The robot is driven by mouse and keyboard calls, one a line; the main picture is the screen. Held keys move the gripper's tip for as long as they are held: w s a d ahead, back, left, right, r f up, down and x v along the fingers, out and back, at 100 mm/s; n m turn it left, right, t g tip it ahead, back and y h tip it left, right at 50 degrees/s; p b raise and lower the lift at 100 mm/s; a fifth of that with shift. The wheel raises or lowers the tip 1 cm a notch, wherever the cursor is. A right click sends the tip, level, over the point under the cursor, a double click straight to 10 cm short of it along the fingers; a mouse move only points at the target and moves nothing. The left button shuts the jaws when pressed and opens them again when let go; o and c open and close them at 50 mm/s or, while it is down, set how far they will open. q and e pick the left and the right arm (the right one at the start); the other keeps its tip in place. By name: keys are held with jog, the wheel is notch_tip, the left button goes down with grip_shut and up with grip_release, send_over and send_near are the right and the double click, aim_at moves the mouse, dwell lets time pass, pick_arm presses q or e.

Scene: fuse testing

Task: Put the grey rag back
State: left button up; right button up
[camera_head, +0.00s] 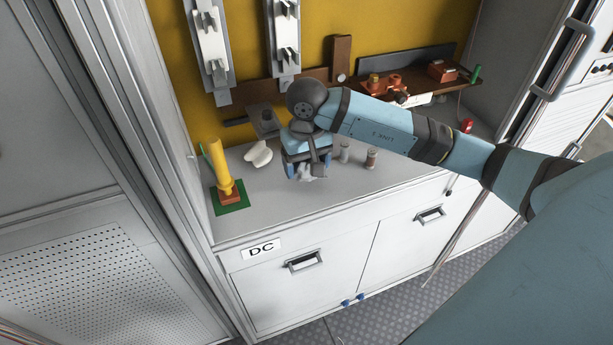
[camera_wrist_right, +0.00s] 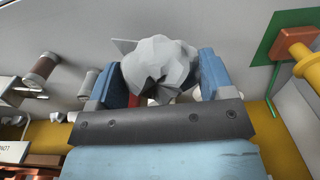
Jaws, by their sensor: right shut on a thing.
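The grey rag (camera_wrist_right: 160,68) is a crumpled, faceted lump between the fingers of my right gripper (camera_wrist_right: 158,85) in the right wrist view. In the head view the right gripper (camera_head: 307,165) is above the white counter (camera_head: 235,225), shut on the rag (camera_head: 306,174), which shows as a small pale piece under the fingers. Whether the rag touches the counter cannot be told. My left gripper is not in either view.
A yellow post on a green base (camera_head: 231,203) stands at the counter's left. A white object (camera_head: 258,155) lies left of the gripper. Two small cylinders (camera_head: 371,158) stand to its right. A wooden shelf (camera_head: 430,92) with orange parts is behind. The counter's front is clear.

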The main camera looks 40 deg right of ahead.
aim_at(306, 174)
jog(key=shift+f, duration=2.25)
jog(key=o, duration=0.8)
jog(key=shift+r, duration=0.5)
notch_tip(306, 174, up, 10)
jog(key=shift+r, duration=0.55)
